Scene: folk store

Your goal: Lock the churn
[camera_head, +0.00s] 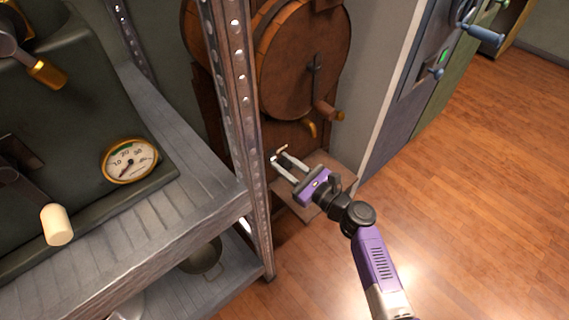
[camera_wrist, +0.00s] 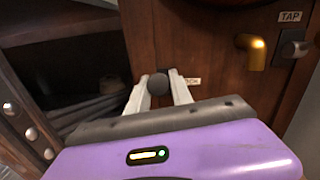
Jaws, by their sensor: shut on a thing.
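The churn (camera_head: 292,62) is a round wooden barrel on a wooden stand, at the upper middle of the head view. A crank with a wooden handle (camera_head: 325,110) is on its front face, and a brass spout (camera_head: 312,129) sits below. My gripper (camera_head: 281,157) reaches the lower front of the stand. In the wrist view, its pale fingers are shut on a dark round knob (camera_wrist: 158,85). A small label (camera_wrist: 191,81) beside the knob is partly hidden by a finger; its visible letters look like "OCK".
A perforated metal post (camera_head: 240,110) and grey shelf (camera_head: 170,215) stand close on the left. The wooden floor (camera_head: 480,170) at right is clear.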

